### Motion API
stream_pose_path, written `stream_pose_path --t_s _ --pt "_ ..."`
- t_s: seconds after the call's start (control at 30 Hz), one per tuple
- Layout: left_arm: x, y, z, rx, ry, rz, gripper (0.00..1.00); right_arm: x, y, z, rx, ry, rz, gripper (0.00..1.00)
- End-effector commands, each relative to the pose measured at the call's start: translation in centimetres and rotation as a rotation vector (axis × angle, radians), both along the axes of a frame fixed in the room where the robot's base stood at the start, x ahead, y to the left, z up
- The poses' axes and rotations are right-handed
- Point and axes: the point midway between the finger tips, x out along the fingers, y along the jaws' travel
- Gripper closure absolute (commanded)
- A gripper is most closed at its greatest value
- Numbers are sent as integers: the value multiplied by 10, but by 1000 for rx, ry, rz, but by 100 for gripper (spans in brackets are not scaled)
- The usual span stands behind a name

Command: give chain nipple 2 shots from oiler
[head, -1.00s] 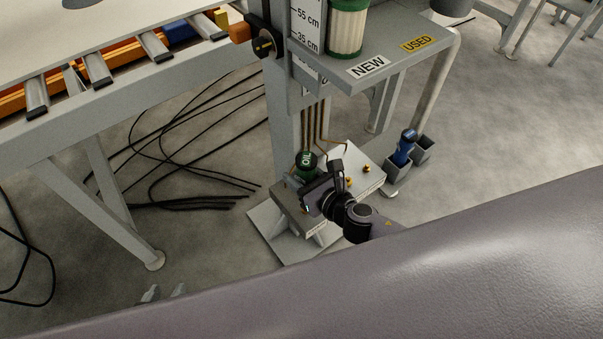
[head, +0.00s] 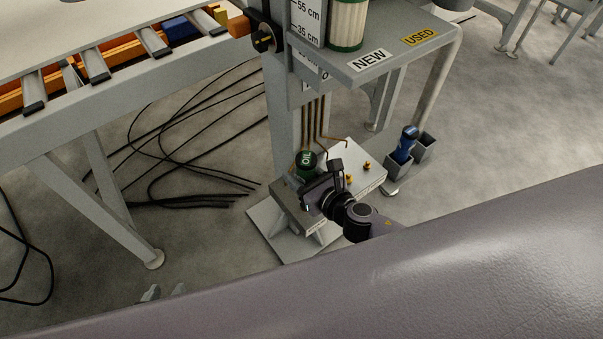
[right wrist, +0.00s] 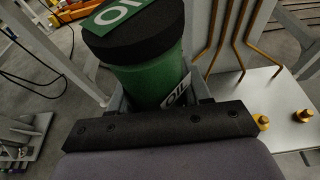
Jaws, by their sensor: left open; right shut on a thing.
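The green oiler (right wrist: 150,70) with a black cap and "OIL" labels stands between the fingers of my right gripper in the right wrist view. In the head view the oiler's top (head: 306,161) shows just beyond my right gripper (head: 312,184), which is shut on it. Brass nipples (head: 349,178) (head: 367,166) stand on the pale block (head: 375,181), to the right of the oiler. They also show in the right wrist view (right wrist: 304,116). I cannot tell which is the chain nipple. The oiler's tip is hidden.
Brown pipes run up the grey post (head: 285,125) behind the block. A shelf marked NEW and USED (head: 400,50) juts out above. A blue item (head: 405,145) stands in a grey holder (head: 425,148) at right. A roller conveyor (head: 130,95) and black cables lie left.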

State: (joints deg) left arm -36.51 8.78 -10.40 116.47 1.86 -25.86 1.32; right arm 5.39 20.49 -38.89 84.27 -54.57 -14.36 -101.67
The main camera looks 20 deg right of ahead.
Motion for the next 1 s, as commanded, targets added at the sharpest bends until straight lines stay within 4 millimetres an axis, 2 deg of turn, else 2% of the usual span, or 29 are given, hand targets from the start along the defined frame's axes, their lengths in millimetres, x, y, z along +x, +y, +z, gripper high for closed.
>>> stream_pose_path --t_s 0.5,1.0 --pt "1 -1 14 -6 0 6 57 -1 -1 13 0 0 0 96" --pt "1 -1 13 -4 -1 3 57 -1 0 12 0 0 0 96"
